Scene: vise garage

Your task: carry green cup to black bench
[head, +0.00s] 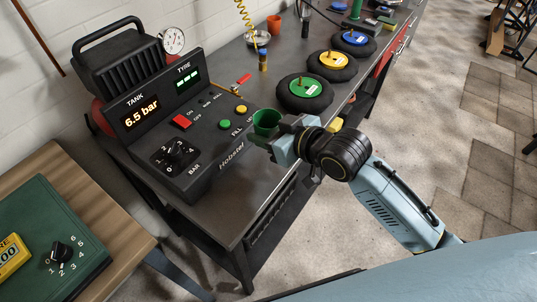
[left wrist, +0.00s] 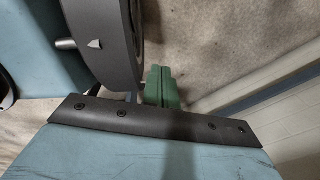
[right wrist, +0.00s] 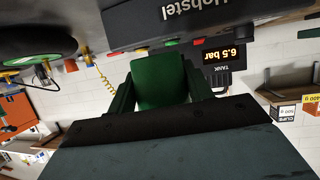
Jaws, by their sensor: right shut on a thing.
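The green cup (head: 266,121) is held in my right gripper (head: 277,134), upright in the head view. In the right wrist view the cup (right wrist: 158,82) sits between the two fingers. The black bench (head: 222,205) runs from the front to the back right. The cup appears over its front part, just right of the compressor; I cannot tell whether its base touches the top. My left gripper (left wrist: 160,88) shows only in the left wrist view, its green fingers together with nothing visible between them.
A compressor (head: 185,150) with "6.5 bar" display stands on the bench's left. Wheels with green (head: 305,88), yellow (head: 333,62) and blue (head: 354,40) hubs lie behind the cup. An orange cup (head: 274,25) stands farther back. A wooden table (head: 115,228) is front left.

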